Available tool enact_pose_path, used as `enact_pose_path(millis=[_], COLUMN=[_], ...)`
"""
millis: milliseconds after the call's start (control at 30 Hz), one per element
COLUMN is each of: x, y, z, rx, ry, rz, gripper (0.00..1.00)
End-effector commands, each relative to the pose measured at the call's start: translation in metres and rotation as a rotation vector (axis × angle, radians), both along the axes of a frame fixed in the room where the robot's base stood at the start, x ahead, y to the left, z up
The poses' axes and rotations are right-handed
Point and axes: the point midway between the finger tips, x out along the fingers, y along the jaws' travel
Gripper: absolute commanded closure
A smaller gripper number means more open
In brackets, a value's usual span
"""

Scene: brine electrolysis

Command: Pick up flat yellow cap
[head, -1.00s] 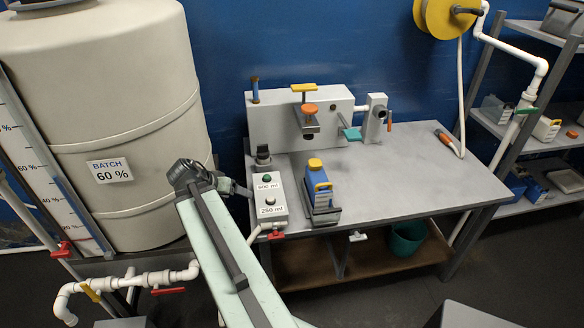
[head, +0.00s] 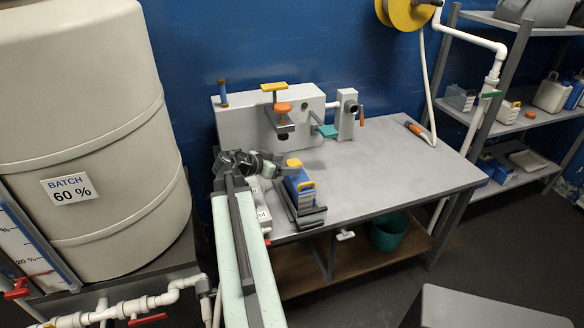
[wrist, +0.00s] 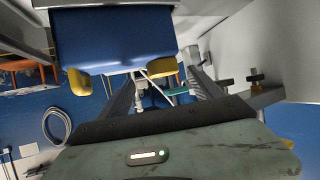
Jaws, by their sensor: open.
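The flat yellow cap (head: 293,163) sits on top of a blue container (head: 298,186) with a yellow handle on its side. The container stands upright in a grey holder at the front left of the bench. My gripper (head: 278,167) is open and just left of the cap, at about its height in the picture. I cannot tell whether it touches the cap. In the wrist view the blue container (wrist: 115,40) fills the top, with yellow parts (wrist: 78,81) at its edge. My open fingers (wrist: 160,68) reach toward it; the cap is not clearly made out there.
A grey press fixture (head: 270,115) with an orange knob and a yellow top piece stands behind the cap. My arm covers much of the button box at the bench's front left. A large beige tank (head: 110,130) stands left. The bench's right side (head: 400,165) is largely clear.

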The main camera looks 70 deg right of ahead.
Motion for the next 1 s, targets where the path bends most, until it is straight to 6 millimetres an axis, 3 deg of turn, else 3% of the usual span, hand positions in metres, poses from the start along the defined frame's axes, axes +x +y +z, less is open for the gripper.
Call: enact_pose_path(millis=[33, 133, 367, 467, 633, 1000], x=[-0.003, -0.01, -0.012, -0.012, -0.012, -0.011], y=[-0.009, -0.022, -0.025, -0.025, -0.025, -0.025], z=[-0.01, -0.017, -0.015, -0.015, -0.015, -0.009], rx=[0.0, 0.0, 0.0, 0.0, 0.0, 0.0], ry=[0.0, 0.0, 0.0, 0.0, 0.0, 0.0], rz=[-0.002, -0.001, 0.002, 0.002, 0.002, 0.004], gripper=[0.25, 0.25, 0.25, 0.48, 0.93, 0.93])
